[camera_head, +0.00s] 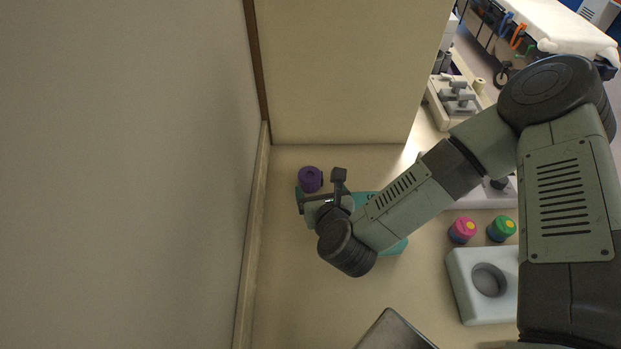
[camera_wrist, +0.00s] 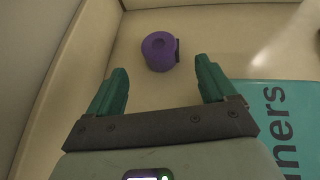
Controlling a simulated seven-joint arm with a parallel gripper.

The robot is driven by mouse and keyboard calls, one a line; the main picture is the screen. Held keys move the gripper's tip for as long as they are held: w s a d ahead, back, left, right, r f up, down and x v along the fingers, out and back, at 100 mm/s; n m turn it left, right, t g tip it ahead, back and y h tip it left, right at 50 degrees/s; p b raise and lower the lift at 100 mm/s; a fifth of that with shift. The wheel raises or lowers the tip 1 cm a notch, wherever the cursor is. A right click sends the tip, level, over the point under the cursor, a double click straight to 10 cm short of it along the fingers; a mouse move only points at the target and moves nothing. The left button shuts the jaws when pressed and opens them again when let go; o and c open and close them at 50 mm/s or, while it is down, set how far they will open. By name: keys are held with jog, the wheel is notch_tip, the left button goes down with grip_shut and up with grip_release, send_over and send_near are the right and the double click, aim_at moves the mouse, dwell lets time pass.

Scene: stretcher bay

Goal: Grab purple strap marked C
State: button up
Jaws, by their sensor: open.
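A purple strap (camera_head: 310,179), rolled into a short ring shape, sits on the beige surface near the back left corner. It also shows in the wrist view (camera_wrist: 159,51), ahead of and between my fingertips, with a small dark tab on its right side. No letter C can be read on it. My gripper (camera_head: 320,188) is open and empty, close to the strap on its near side. In the wrist view its two green fingers (camera_wrist: 160,82) are spread apart, with a gap between them and the strap.
A teal item with dark lettering (camera_wrist: 285,125) lies right of my gripper, partly under my arm. A wall and ledge (camera_head: 252,240) run close on the left, with a panel (camera_head: 340,75) behind. Pink (camera_head: 462,230) and green (camera_head: 501,228) lidded jars and a white holder (camera_head: 463,290) stand right.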

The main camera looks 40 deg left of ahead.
aim_at(311, 174)
jog(key=x, duration=0.9)
jog(key=shift+w+a+f, duration=0.1)
jog(key=shift+a+f, duration=0.05)
jog(key=c, duration=0.8)
jog(key=shift+c, duration=0.2)
